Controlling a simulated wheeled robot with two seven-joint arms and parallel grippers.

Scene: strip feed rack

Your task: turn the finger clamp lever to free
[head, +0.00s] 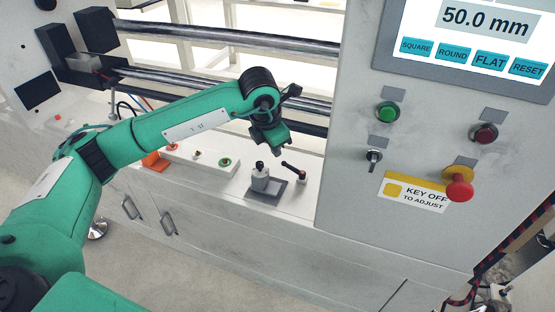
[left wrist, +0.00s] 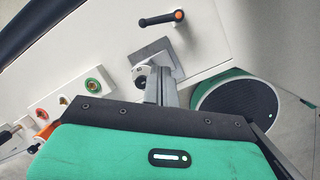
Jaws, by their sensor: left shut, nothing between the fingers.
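My left gripper (head: 272,148) hangs above and behind these parts, apart from the lever. In the left wrist view its shut, empty fingers (left wrist: 161,84) overlap the grey plate and post. My right gripper is out of view.
A control cabinet (head: 335,200) with screen, buttons, key switch (head: 373,158) and red stop knob (head: 460,186) rises at right. Metal rails (head: 200,38) run behind my arm.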

